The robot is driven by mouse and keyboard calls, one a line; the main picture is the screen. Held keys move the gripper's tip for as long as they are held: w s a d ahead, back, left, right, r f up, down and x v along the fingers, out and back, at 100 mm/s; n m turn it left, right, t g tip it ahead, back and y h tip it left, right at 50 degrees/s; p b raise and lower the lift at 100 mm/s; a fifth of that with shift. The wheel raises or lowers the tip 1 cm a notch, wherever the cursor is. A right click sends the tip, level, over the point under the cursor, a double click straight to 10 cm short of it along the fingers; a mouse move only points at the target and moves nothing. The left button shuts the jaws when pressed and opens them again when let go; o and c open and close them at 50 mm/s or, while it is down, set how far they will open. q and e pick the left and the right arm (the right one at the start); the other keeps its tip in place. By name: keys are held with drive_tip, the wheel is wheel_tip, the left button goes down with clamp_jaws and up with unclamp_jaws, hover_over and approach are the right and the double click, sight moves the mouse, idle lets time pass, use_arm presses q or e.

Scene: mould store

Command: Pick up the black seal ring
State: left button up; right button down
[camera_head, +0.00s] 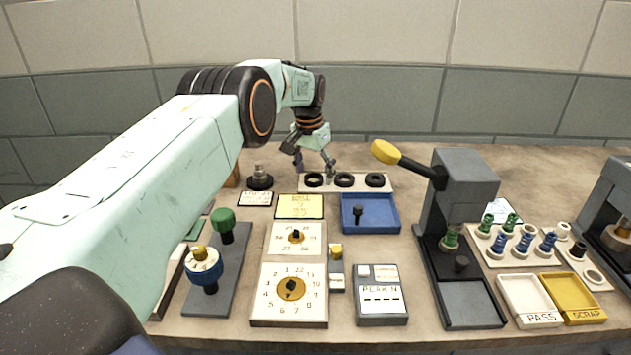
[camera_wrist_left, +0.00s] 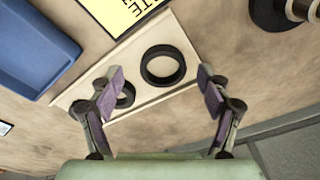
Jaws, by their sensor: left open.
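Three black seal rings lie flat in a row on a pale board: the left ring (camera_head: 313,180), the middle ring (camera_head: 344,180) and the right ring (camera_head: 375,180). The board (camera_wrist_left: 70,98) also shows in the left wrist view. My left gripper (camera_head: 315,168) is open and empty, pointing down above the left end of the board. In the left wrist view, the left ring (camera_wrist_left: 147,72) lies between and below the spread fingers (camera_wrist_left: 160,78). The middle ring (camera_wrist_left: 128,94) is partly hidden behind one finger. My right gripper is out of view.
A blue tray (camera_head: 382,223) with a black peg and a yellow sign (camera_head: 299,206) stand in front of the board. A dark-based metal piece (camera_head: 260,180) stands left of it. A press with a yellow-knobbed lever (camera_head: 385,152) rises at the right.

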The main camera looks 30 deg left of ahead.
use_arm(q)
drive_tip(key=shift+a+f, duration=0.3)
drive_tip(key=shift+w+d, duration=0.1)
drive_tip(key=shift+d, duration=0.2)
drive_tip(key=c, duration=0.4)
drive_tip(key=shift+a, duration=0.25)
drive_tip(key=c, duration=0.4)
drive_tip(key=shift+d, duration=0.1)
drive_tip(key=shift+c, duration=1)
drive_tip(key=shift+d+r, duration=0.1)
wheel_tip(320, 180, up, 13)
drive_tip(key=p, duration=0.7)
